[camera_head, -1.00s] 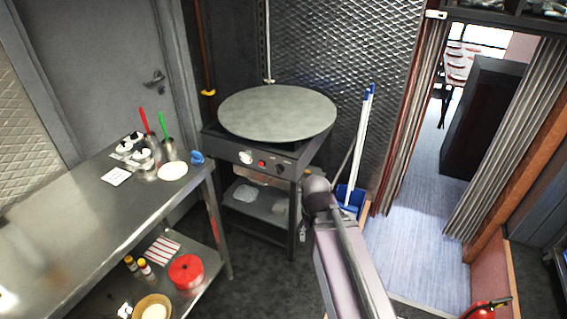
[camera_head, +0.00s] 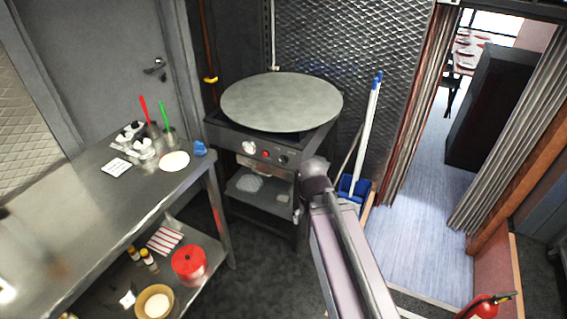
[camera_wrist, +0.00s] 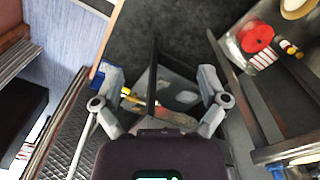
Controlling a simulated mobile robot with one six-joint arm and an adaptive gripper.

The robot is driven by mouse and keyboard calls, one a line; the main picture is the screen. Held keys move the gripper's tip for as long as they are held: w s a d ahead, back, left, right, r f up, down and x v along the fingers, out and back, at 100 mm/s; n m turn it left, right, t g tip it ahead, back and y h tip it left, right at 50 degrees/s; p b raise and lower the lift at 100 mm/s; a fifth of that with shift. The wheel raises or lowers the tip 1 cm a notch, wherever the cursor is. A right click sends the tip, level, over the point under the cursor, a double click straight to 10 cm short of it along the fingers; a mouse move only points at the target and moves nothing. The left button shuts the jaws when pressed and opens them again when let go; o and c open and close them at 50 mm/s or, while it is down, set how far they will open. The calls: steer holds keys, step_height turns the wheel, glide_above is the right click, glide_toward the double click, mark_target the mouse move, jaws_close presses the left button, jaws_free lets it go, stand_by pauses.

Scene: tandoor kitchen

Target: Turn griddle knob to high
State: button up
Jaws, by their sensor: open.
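The griddle (camera_head: 282,101) is a round grey plate on a dark metal stand with shelves, in the middle of the head view. Its front panel carries a pale knob (camera_head: 248,148) at left, a small red control (camera_head: 265,154) and a dark knob (camera_head: 284,159) at right. I cannot read any knob setting. My gripper (camera_wrist: 158,78) shows in the wrist view with its two fingers spread wide and nothing held. In the head view my gripper is not visible; my arm rises in front, right of the griddle. No knob is clear in the wrist view.
A steel table (camera_head: 85,215) stands at left, with utensils on top and a red pot (camera_head: 189,262) on its lower shelf. A blue-handled broom and dustpan (camera_head: 352,188) stand right of the griddle. A fire extinguisher (camera_head: 485,306) is at lower right, by an open doorway.

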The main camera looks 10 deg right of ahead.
steer(key=w+d+f+n+t+h+b, duration=0.2)
steer(key=w+f+h+b, duration=0.2)
steer(key=w+f+b, duration=0.35)
steer(key=n+t+h+b, duration=0.6)
steer(key=n+t+b, duration=0.85)
steer(key=b, duration=1.15)
glide_toward(282, 162)
steer(key=s+a+r+n+g, duration=0.1)
steer(key=s+a+g, duration=0.1)
steer(key=shift+s+a, duration=0.15)
steer(key=shift+a, duration=0.1)
steer(key=x, duration=1.3)
steer(key=shift+w+d+r, duration=0.2)
steer(key=shift+w+d, duration=0.05)
steer(key=shift+w, duration=0.05)
steer(key=c, duration=1.2)
